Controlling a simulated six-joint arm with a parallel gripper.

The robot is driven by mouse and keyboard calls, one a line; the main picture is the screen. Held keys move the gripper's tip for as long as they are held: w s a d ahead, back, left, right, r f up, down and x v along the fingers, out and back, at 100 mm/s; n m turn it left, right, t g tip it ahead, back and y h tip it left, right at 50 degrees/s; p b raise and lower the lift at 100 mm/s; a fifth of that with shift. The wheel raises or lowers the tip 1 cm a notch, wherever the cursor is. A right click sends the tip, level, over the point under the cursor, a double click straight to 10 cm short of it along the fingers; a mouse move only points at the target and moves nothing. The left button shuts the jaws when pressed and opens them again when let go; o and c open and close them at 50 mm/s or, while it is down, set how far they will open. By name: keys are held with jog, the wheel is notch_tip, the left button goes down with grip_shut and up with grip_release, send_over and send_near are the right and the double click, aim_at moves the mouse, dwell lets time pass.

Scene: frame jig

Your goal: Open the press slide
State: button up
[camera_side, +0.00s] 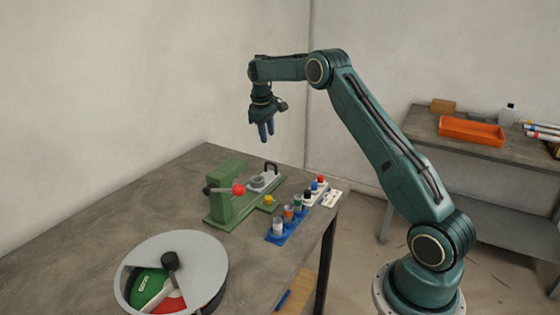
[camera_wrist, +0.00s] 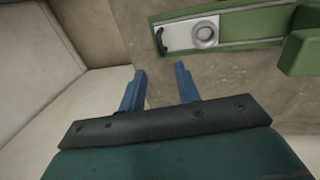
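A green press (camera_side: 228,204) stands on the grey table, with a red-knobbed lever (camera_side: 238,189) on its near side. Its light grey slide (camera_side: 266,181) carries a round ring and a dark upright handle (camera_side: 270,167) at the far end. In the wrist view the slide (camera_wrist: 185,36) lies in the green bed (camera_wrist: 248,24), with the handle (camera_wrist: 161,41) at its left end. My gripper (camera_side: 267,130) points down in the air above the far end of the press, apart from it. Its blue fingers (camera_wrist: 158,80) are spread and empty.
A blue rack (camera_side: 284,236) with several coloured-capped pots stands right of the press, near the table edge. A white rack (camera_side: 312,197) is behind it. A round bin (camera_side: 205,262) with green and red sections stands in front. An orange tray (camera_side: 472,131) sits on another bench.

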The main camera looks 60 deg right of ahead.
jog(key=shift+a+r, duration=0.25)
jog(key=shift+r, duration=1.05)
jog(key=shift+r, duration=0.1)
jog(key=s+a+r+t, duration=0.3)
jog(key=s+a+r, duration=1)
jog(key=a+r, duration=0.3)
jog(key=s+a+f+t+y, duration=0.1)
jog(key=s+a+f, duration=0.2)
jog(key=s+a, duration=0.4)
jog(key=s+a+f+t+y, duration=0.1)
jog(key=s+a+f, duration=0.2)
jog(key=s+a, duration=0.4)
jog(key=s, duration=0.8)
jog(key=shift+s+f+t, duration=0.15)
jog(key=shift+s+t, duration=0.15)
jog(key=shift+s, duration=0.05)
